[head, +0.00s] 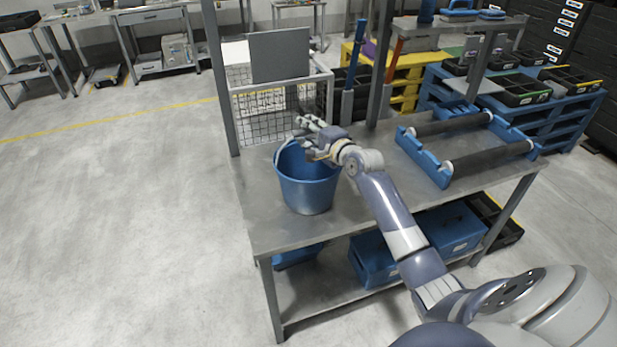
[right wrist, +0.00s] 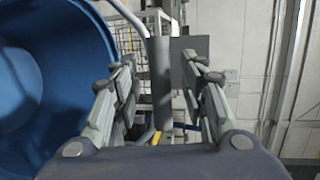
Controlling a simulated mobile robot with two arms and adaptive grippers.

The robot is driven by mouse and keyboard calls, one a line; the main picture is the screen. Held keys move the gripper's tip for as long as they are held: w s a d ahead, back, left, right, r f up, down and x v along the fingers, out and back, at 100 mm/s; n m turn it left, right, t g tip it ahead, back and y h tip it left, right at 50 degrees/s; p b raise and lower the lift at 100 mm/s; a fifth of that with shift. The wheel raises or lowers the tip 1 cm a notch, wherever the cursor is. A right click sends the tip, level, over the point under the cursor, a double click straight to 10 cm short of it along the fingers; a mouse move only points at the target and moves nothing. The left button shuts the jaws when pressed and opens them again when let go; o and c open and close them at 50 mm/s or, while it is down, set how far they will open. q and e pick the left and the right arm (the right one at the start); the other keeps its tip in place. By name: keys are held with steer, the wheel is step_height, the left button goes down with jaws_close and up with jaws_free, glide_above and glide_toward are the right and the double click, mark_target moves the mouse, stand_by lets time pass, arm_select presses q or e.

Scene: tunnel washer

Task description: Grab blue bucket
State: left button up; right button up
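The blue bucket (head: 308,187) stands upright near the left end of the grey metal table. Its open rim and inside wall fill the left of the right wrist view (right wrist: 60,80). My right gripper (head: 312,137) is over the bucket's far rim. In the right wrist view its two fingers (right wrist: 160,65) are apart. The bucket's pale wire handle (right wrist: 128,18), with a dark grey grip (right wrist: 161,85), appears between the fingers, not clamped by them. Whether a finger touches it I cannot tell. My left gripper is not in view.
A blue frame with dark rollers (head: 470,145) lies on the table (head: 375,195) to the right. A wire basket with a grey panel (head: 279,56) stands behind the bucket. Blue boxes (head: 375,258) sit on the lower shelf. The floor at left is clear.

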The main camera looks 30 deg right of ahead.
jaws_close()
steer(key=shift+r, duration=0.15)
steer(key=shift+r, duration=0.1)
